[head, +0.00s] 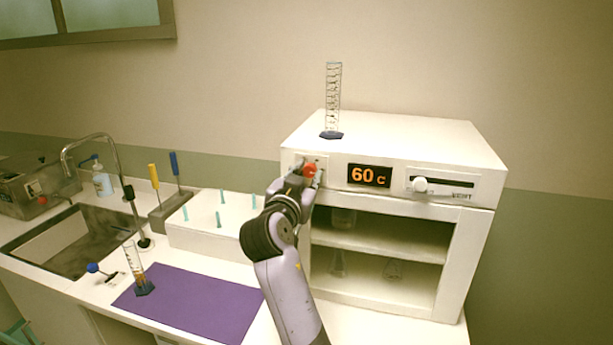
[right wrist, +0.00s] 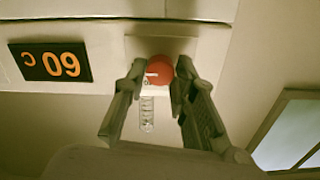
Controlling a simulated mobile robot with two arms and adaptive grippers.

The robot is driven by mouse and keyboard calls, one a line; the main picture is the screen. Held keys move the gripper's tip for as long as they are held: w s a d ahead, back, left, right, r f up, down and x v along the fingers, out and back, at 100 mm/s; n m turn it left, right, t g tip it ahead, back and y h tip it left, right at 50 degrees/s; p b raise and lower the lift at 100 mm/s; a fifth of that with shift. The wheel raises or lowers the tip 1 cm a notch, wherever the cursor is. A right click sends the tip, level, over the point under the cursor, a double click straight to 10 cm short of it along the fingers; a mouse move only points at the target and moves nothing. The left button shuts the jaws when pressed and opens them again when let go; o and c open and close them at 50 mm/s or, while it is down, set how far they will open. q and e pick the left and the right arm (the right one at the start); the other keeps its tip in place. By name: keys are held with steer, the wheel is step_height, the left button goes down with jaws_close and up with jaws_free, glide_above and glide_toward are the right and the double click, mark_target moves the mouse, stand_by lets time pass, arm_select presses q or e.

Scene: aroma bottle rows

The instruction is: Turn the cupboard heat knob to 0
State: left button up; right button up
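The white heating cupboard (head: 470,228) stands at the right of the counter. Its red heat knob (head: 310,170) is on the upper left of the front panel. The orange display (head: 370,176) beside the knob reads 60 C. My right gripper (head: 304,172) is at the knob. In the right wrist view the red knob (right wrist: 160,70) lies between the tips of the two spread fingers of the right gripper (right wrist: 160,84). Whether the fingers touch the knob is hard to tell. My left gripper is not in view.
A white vent slider (head: 420,184) is right of the display. A graduated cylinder (head: 332,100) stands on the cupboard. Glass flasks are on its open shelves. A purple mat (head: 195,308), a white rack (head: 205,240) and a sink (head: 75,240) lie left of my arm.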

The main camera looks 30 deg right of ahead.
jaws_close()
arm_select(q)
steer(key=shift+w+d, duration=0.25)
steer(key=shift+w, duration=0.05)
